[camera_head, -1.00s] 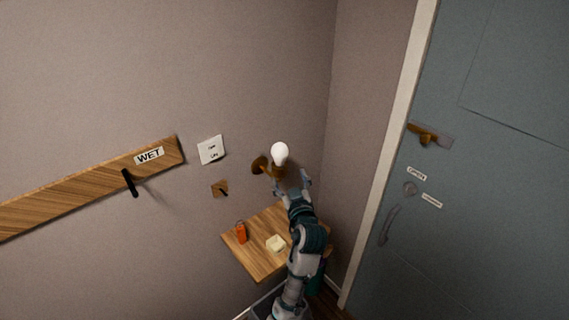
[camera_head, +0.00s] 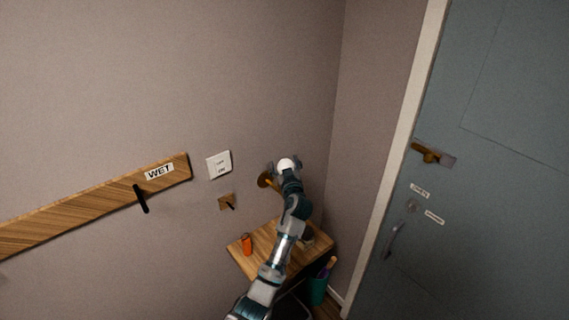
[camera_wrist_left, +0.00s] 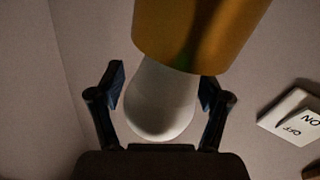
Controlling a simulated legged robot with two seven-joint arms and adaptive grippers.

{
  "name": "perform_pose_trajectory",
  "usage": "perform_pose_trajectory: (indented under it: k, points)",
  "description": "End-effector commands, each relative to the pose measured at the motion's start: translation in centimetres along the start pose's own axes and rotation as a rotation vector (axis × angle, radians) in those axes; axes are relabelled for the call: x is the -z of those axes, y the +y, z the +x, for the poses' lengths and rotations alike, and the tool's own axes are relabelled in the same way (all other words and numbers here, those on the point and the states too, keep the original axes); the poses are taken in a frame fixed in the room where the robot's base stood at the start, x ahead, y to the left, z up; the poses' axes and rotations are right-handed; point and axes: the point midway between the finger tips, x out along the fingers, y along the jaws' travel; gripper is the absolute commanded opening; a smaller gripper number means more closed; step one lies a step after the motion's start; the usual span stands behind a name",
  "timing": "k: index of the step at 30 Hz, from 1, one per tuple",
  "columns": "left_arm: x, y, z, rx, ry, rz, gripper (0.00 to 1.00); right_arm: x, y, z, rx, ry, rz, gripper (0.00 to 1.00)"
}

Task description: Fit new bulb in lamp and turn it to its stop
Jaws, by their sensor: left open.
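The white bulb (camera_head: 286,164) sits at the brass wall lamp (camera_head: 265,180) near the room corner. In the left wrist view the bulb (camera_wrist_left: 160,101) has its narrow end at the mouth of the brass lamp holder (camera_wrist_left: 195,35); how deep it sits is hidden. My left gripper (camera_head: 285,162) is at the bulb. In the left wrist view its two fingers (camera_wrist_left: 162,88) are open, one on each side of the bulb. A gap shows at the left finger; the right finger is very close to the bulb. My right gripper is not in view.
A small wooden shelf (camera_head: 246,263) below holds an orange item (camera_head: 247,244). A white switch plate (camera_head: 219,165) is on the wall left of the lamp, also in the left wrist view (camera_wrist_left: 293,120). A teal bin (camera_head: 317,291) stands below. A blue door (camera_head: 500,200) is at right.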

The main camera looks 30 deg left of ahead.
Motion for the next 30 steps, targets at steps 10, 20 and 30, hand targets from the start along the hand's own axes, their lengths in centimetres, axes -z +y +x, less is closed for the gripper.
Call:
perform_pose_trajectory:
  k: [10,20,30]
  points:
    - [0.0,0.0,0.0,0.000,0.000,0.000,0.47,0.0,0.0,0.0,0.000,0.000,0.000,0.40]
    - [0.1,0.0,0.0,-0.015,-0.004,0.003,0.18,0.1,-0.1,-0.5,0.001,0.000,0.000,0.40]
    - [0.1,0.2,0.0,-0.113,-0.024,0.003,0.16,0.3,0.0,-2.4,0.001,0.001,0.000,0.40]
